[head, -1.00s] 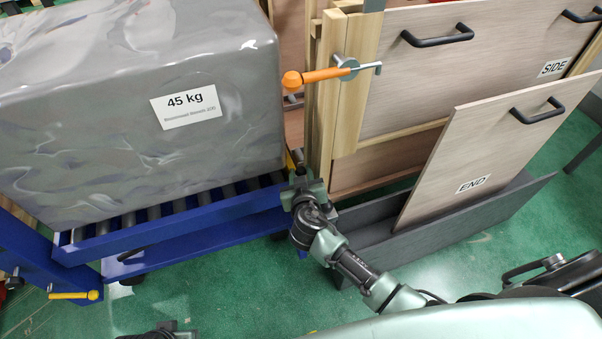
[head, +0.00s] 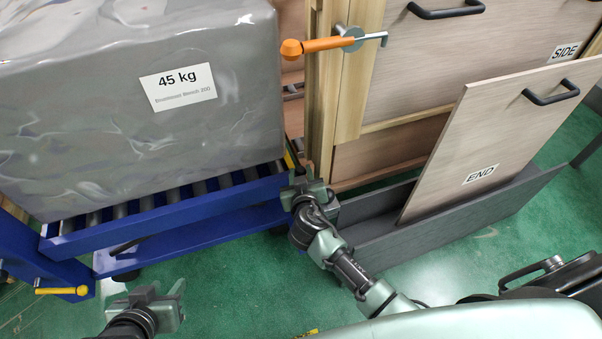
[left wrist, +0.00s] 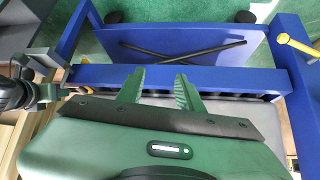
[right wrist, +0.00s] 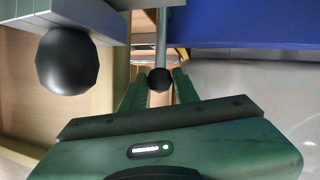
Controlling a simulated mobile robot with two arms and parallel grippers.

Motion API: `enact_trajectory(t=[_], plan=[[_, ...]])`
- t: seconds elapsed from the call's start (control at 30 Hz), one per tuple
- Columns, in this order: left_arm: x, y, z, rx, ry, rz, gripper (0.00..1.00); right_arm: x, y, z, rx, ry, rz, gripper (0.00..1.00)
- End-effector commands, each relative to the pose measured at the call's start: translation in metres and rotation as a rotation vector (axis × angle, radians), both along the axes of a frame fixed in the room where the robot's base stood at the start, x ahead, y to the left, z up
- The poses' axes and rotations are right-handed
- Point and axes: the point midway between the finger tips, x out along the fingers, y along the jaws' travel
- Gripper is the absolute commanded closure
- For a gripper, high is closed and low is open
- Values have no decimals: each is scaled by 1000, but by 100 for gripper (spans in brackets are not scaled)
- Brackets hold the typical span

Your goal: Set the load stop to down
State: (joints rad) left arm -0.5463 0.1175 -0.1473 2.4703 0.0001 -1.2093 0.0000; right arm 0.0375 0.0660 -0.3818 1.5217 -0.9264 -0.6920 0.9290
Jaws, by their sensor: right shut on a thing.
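My right gripper (head: 309,190) is at the right end of the blue roller cart (head: 200,218), beside the wooden crate's corner post. In the right wrist view its fingers are shut on a black ball knob (right wrist: 160,80) on a thin grey rod. This knob appears to be the load stop's handle; the stop itself is mostly hidden in the head view, so I cannot tell its position. My left gripper (head: 160,304) is open and empty in front of the cart, and its spread fingers show in the left wrist view (left wrist: 160,88).
A grey wrapped 45 kg load (head: 130,110) sits on the cart's rollers. An orange-handled latch (head: 325,44) is on the crate. An END panel (head: 500,140) leans in a dark grey trough (head: 460,215). A yellow handle (head: 62,291) is at lower left. Green floor lies clear in front.

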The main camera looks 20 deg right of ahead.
Motion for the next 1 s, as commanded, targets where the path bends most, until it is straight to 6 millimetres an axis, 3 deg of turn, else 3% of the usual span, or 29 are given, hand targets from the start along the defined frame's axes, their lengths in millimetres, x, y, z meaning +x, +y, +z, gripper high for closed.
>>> enact_trajectory(t=[0.13, 0.47, 0.5, 0.87, 1.0], plan=[[15, -5, 6, -17, -78, -5, 64, -2, 0, -10, 2, 9, -1, 100], [17, -6, 9, -20, -90, -6, 64, -3, 0, -11, 1, 13, -1, 100], [17, -6, 9, -20, -90, -6, 64, -3, 0, -12, 1, 14, -1, 61], [16, -5, 9, -18, -85, -5, 64, -4, 1, -6, 1, 6, -1, 61], [-1, 0, -1, 0, 4, 1, 64, -18, 4, 0, 2, 7, 0, 61]])
